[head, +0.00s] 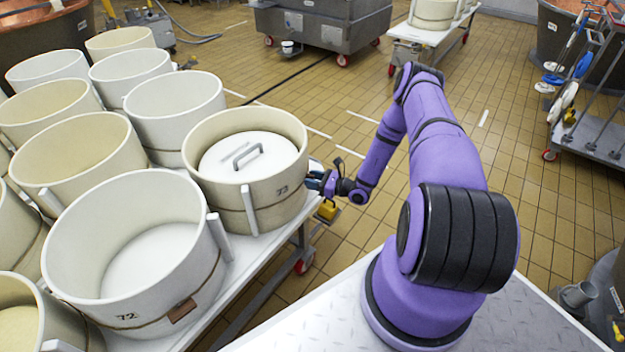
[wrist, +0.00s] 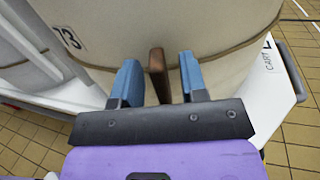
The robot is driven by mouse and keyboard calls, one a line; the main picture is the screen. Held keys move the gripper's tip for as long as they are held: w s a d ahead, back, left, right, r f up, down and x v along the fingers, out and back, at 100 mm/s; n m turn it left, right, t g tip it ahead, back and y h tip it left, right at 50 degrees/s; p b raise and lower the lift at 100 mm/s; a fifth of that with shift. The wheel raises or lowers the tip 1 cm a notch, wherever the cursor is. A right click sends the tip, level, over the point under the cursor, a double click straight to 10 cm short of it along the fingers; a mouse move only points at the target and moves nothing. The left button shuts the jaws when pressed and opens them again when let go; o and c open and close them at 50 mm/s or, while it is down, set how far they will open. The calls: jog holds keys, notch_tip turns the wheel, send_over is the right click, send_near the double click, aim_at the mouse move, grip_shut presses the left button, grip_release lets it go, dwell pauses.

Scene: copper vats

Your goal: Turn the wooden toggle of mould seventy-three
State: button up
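Mould seventy-three (head: 228,195) is a round cream mould with a cord around it, a lid with a grey handle inside, and the number 73 on its side. It also shows in the wrist view (wrist: 215,25). Its brown wooden toggle (wrist: 158,72) stands roughly upright against the wall in the wrist view; in the head view it is hidden. My gripper (wrist: 160,80) is open, its two blue fingers on either side of the toggle, with gaps visible on both sides. In the head view my gripper (head: 318,181) is at the mould's right side.
Mould seventy-two (head: 125,312) stands in front, with its own wooden toggle (head: 182,311). Several other open moulds crowd the white table (head: 255,268) to the left. Tiled floor is open behind my arm, with a grey cart (head: 320,30) farther back.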

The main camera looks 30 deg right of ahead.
grip_shut()
